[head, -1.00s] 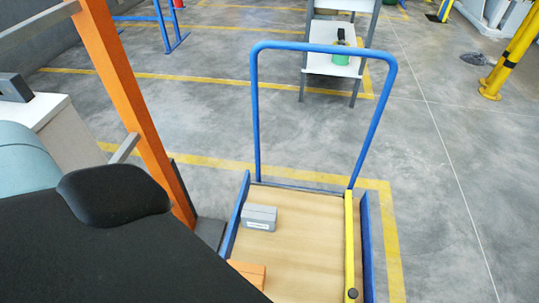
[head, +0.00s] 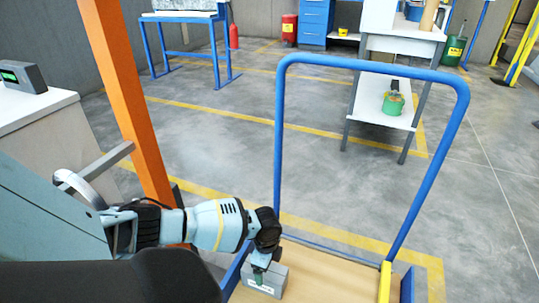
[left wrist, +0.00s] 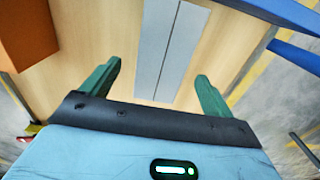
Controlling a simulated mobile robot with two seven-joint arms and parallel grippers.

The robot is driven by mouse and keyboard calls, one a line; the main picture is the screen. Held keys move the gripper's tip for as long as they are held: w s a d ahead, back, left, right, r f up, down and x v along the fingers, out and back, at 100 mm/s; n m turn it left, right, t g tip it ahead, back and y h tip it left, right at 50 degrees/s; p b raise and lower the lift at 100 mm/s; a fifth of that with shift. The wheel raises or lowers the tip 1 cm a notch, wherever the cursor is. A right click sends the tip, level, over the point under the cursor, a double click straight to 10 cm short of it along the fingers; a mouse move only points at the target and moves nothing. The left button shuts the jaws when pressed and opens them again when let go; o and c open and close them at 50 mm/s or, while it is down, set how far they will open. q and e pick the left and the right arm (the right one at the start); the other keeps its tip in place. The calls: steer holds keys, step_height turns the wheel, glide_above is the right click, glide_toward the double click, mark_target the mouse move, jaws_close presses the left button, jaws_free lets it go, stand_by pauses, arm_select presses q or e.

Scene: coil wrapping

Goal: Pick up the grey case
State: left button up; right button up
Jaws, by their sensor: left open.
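The grey case (head: 279,282) lies on the wooden deck of the blue cart, near its left side. In the left wrist view the grey case (left wrist: 169,45) runs lengthwise, with a seam along its middle. My left gripper (head: 262,273) points down over the case and hides part of its top in the head view. In the left wrist view its green fingers (left wrist: 158,69) are spread apart, one to each side of the case, with deck visible between finger and case. Contact does not show. My right gripper is in neither view.
The cart's blue handle frame (head: 372,67) rises behind the case. A yellow bar (head: 384,285) is on the deck's right. An orange box (left wrist: 28,35) lies near the case. An orange post (head: 128,100) stands left, beside my arm.

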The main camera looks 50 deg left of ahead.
arm_select(q)
steer(key=shift+f+b, duration=0.45)
steer(key=shift+f, duration=0.9)
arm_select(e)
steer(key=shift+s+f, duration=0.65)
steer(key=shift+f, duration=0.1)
